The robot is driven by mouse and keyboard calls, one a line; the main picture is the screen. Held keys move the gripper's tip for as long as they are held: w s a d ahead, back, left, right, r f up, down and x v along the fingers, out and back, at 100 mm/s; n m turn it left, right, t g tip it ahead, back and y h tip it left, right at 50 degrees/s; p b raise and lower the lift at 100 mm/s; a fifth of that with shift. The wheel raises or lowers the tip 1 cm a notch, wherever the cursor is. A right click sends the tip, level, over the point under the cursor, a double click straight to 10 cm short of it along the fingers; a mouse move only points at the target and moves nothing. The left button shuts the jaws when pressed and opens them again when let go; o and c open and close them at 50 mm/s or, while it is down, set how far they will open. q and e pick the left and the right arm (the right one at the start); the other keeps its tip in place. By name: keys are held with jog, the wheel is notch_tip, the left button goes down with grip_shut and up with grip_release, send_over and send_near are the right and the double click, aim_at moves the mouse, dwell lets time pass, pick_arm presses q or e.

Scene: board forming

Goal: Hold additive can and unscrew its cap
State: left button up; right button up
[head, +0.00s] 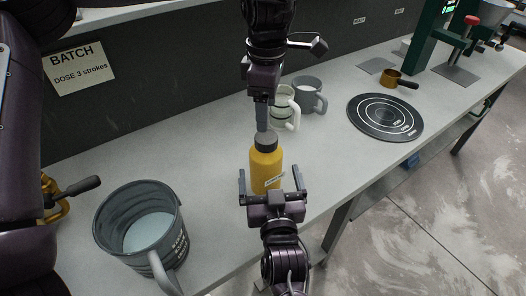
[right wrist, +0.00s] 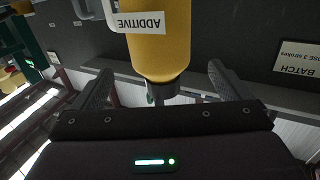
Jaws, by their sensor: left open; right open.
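The additive can (head: 264,172) is a yellow bottle with a dark cap (head: 266,140), standing upright near the front edge of the bench. Its white ADDITIVE label (right wrist: 142,22) appears upside down in the right wrist view, where the yellow body (right wrist: 158,50) fills the top middle. My right gripper (head: 271,185) is open, with one finger on each side of the can and visible gaps between. My left gripper (head: 262,118) is open and points down just above the cap. Its fingers overlap in the head view, so contact with the cap cannot be told.
Two mugs, pale (head: 283,103) and grey (head: 307,92), stand behind the can near the left gripper. A large grey jug (head: 120,225) is at front left. A black ringed mat (head: 385,117) and a brass cup (head: 392,78) are at right. The bench between jug and can is clear.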

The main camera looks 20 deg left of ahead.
aim_at(266, 153)
pick_arm(q)
jog(key=shift+r, duration=0.15)
pick_arm(e)
jog(key=shift+w+a+r, duration=0.1)
jog(key=shift+w+a, duration=0.05)
jog(key=shift+w, duration=0.2)
pick_arm(q)
jog(key=shift+s, duration=0.1)
pick_arm(e)
jog(key=shift+w+a+r, duration=0.1)
jog(key=shift+w+a, duration=0.05)
jog(key=shift+w, duration=0.1)
pick_arm(q)
jog(key=shift+s+d+r, duration=0.1)
pick_arm(e)
jog(key=x, duration=0.6)
jog(key=shift+w, duration=0.1)
pick_arm(q)
jog(key=shift+s, duration=0.1)
pick_arm(e)
jog(key=shift+c, duration=0.5)
